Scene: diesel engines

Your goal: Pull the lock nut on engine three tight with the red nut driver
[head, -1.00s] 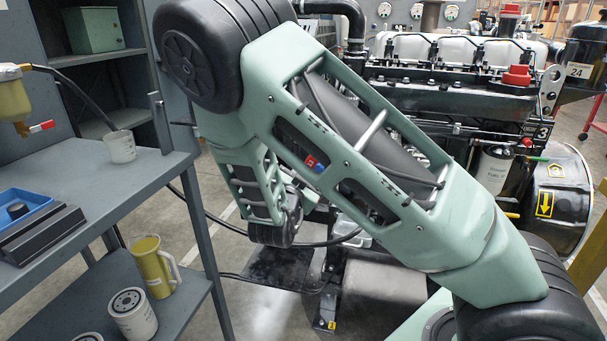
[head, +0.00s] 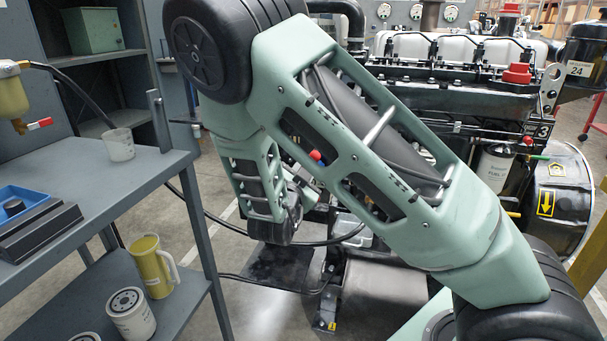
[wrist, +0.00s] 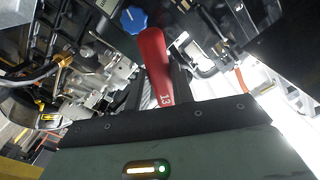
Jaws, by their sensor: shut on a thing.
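The red nut driver (wrist: 153,62), marked 13 on its handle, is clamped between the two dark fingers of my gripper (wrist: 161,82) in the wrist view. Its handle points away from the wrist toward the engine parts; its working end is hidden. Engine three (head: 440,100), with a 3 on its side, stands behind my arm in the head view. A blue knob (wrist: 133,20) shows just left of the driver's far end.
A grey shelf bench (head: 120,185) stands at left with a blue tray (head: 28,200), a white cup (head: 120,145), a yellow jug (head: 152,266) and filters (head: 131,312). A black drum-like part (head: 560,200) is at right. Hoses and brackets crowd the wrist view.

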